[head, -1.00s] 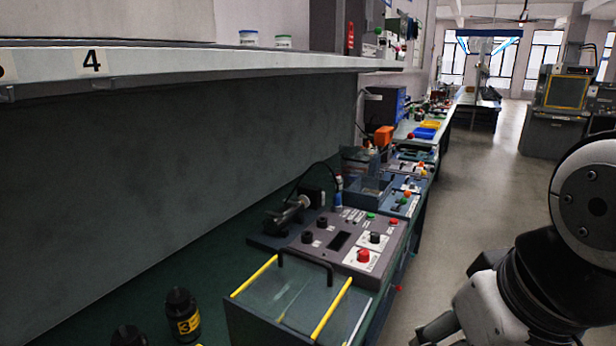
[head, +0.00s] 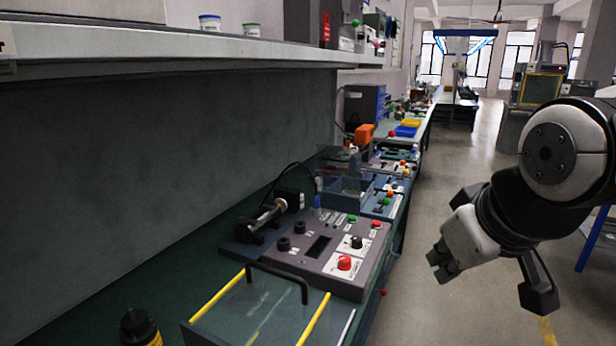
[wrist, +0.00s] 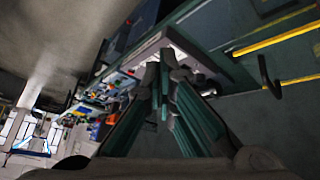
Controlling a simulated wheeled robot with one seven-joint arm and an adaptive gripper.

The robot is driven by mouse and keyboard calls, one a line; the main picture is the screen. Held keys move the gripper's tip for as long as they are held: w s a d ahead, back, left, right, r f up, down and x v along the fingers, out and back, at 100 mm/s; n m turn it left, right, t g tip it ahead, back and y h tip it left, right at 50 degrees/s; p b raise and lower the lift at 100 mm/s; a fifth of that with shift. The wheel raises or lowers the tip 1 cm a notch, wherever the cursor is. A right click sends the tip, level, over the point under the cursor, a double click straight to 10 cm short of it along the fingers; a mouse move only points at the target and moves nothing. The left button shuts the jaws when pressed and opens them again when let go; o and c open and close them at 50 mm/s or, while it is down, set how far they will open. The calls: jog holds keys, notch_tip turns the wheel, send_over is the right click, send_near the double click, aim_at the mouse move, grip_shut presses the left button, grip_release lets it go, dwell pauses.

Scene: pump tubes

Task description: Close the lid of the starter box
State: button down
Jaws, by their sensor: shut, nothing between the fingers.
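No box in view carries a readable starter label. A nearby green-grey box with a clear, yellow-striped top (head: 262,318) lies at the bottom of the head view; a black bar handle rises at its far edge. It also shows in the wrist view, where its yellow stripe (wrist: 275,40) is at upper right. Farther along the bench, a smaller box (head: 347,190) has clear panels standing up; whether one is a raised lid I cannot tell. My gripper (wrist: 159,72) is shut and empty, its fingers meeting mid-view. In the head view my arm is at right, over the aisle.
A grey control panel (head: 325,255) with knobs and a red button stands beyond the striped box. A black bottle (head: 138,326) is at lower left. A long shelf (head: 170,58) overhangs the bench. The aisle floor (head: 440,180) at right is clear.

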jog(key=w+d+f+n+t+b, duration=0.2)
jog(key=w+n+t+b, duration=0.25)
jog(key=w, duration=1.55)
jog(key=n+t+y+b, duration=0.7)
jog(key=n+t+b, duration=0.2)
jog(key=n+b, duration=0.8)
send_near(326, 159)
jog(key=a+n+p, duration=0.2)
jog(key=a, duration=0.1)
jog(key=shift+m, duration=0.25)
jog(key=shift+w+d+r+b, duration=0.1)
jog(key=shift+w+d+r, duration=0.15)
jog(key=shift+w, duration=0.4)
jog(key=shift+w+d+r+b, duration=0.1)
jog(key=shift+w+d+r, duration=0.15)
jog(key=shift+w, duration=0.4)
jog(key=shift+w+d+r+b, duration=0.1)
jog(key=shift+w+d+r, duration=0.15)
jog(key=shift+w, duration=0.4)
